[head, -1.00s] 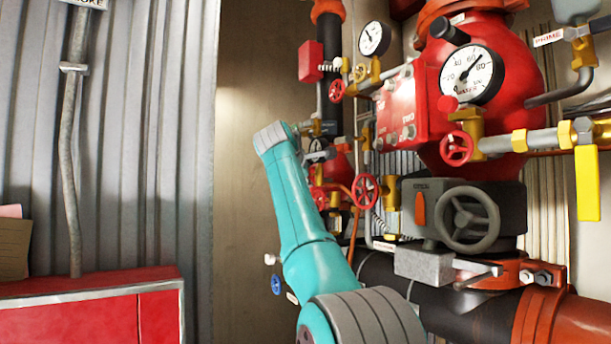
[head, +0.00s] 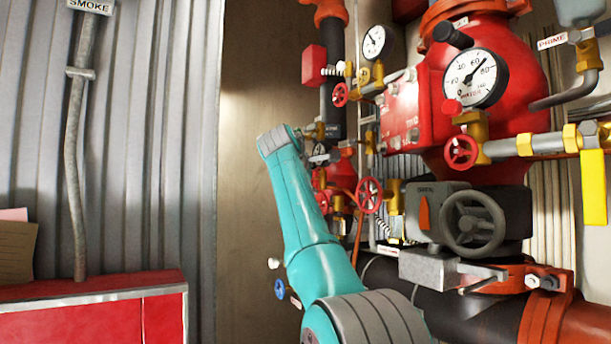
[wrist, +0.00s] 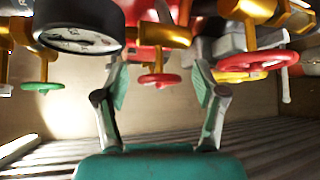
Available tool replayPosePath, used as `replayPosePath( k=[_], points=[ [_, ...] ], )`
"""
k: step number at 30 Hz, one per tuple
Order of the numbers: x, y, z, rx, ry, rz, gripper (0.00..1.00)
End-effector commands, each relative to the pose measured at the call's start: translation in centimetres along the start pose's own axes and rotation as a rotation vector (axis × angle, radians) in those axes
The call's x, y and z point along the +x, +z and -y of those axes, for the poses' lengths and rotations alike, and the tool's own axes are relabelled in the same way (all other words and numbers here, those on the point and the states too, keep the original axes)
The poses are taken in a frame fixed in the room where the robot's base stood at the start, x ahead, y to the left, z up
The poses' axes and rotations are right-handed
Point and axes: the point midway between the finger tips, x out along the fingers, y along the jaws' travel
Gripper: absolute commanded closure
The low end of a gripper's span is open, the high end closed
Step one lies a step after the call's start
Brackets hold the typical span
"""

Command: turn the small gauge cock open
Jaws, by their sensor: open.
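In the wrist view a small red handwheel (wrist: 160,80) on a brass stem sits between the fingers of my gripper (wrist: 161,86). The gripper is open, with one finger on each side of the wheel, and I see no clear contact. A black-rimmed gauge (wrist: 80,40) is just left of the wheel. I cannot tell for sure whether this wheel is the gauge cock. In the head view my gripper is hidden behind my teal arm, near the pipework. A white gauge (head: 376,43) on brass fittings and a small red handwheel (head: 341,94) show there.
A green handwheel (wrist: 42,88) is left of the gripper and a larger red handwheel (wrist: 250,62) is right of it. In the head view a large red valve body with a gauge (head: 474,78) and a grey handwheel (head: 473,224) crowd the right. A red cabinet (head: 90,315) stands lower left.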

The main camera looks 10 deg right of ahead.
Motion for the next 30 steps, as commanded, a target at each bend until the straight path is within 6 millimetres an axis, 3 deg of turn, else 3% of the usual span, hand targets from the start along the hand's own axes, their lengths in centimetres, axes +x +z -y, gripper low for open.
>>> replayPosePath(
  k=[10,24,30],
  points=[
    [-2.8,-0.1,0.1,0.002,0.002,-0.002,0.3],
    [-10.2,-0.1,0.0,0.0,0.001,-0.002,0.3],
    [-11.6,0.0,0.1,0.0,0.0,0.0,0.3]
  ],
)
